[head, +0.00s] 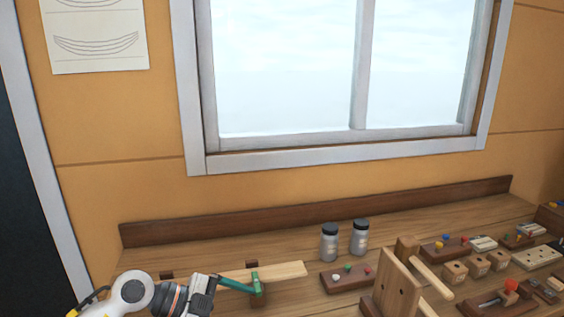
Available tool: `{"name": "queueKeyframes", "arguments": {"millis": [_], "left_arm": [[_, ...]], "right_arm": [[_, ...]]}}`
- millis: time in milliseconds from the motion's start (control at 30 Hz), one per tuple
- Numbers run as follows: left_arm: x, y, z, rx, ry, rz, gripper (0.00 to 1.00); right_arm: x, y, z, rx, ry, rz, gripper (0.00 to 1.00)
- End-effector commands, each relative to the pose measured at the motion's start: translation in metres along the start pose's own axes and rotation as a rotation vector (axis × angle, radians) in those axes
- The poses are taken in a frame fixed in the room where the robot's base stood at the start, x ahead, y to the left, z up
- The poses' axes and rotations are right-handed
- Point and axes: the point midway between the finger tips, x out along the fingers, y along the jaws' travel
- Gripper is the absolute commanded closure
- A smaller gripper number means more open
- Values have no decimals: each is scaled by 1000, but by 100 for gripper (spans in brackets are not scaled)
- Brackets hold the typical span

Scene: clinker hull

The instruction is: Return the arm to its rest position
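My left arm comes in at the bottom left, and its gripper (214,285) is over the left end of the workbench. A green bar-like piece (238,286) with an upright end extends right from the gripper, in front of a pale wooden plank (285,271). I cannot tell whether the fingers are shut on this piece or only beside it. My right arm and gripper are not in view.
Two grey dark-lidded jars (329,246) (359,241) stand near the back of the wooden bench (205,252). A small board with coloured knobs (346,278), an upright wooden block (392,285) and several small parts crowd the right. A window is behind.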

Motion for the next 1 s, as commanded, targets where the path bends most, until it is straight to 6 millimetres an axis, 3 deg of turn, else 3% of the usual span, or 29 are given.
{"name": "queueKeyframes", "arguments": {"millis": [33, 100, 233, 333, 467, 567, 733, 833, 1000], "left_arm": [[13, 0, 25, 23, -139, 95, 2], [15, 9, 57, 44, -303, 270, 2], [-7, 30, 86, -9, -483, 644, 2], [-36, 41, 77, -129, -503, 936, 2], [-69, 33, 30, -366, -366, 1251, 2], [-83, 3, -20, -593, -157, 1397, 2], [-81, -94, -93, -986, 298, 1381, 2], [-72, -150, -110, -1139, 502, 1264, 2], [-60, -222, -114, -1297, 717, 1046, 2]], "right_arm": [[0, 0, 0, 0, 0, 0, 2], [0, 0, 0, 0, 0, 0, 2], [0, 0, 0, 0, 0, 0, 2], [0, 0, 0, 0, 0, 0, 2], [0, 0, 0, 0, 0, 0, 2], [0, 0, 0, 0, 0, 0, 2], [0, 0, 1, 0, -1, 0, 2], [0, 0, 1, 0, -1, 0, 2], [0, 0, 1, 0, -1, 0, 2]]}}
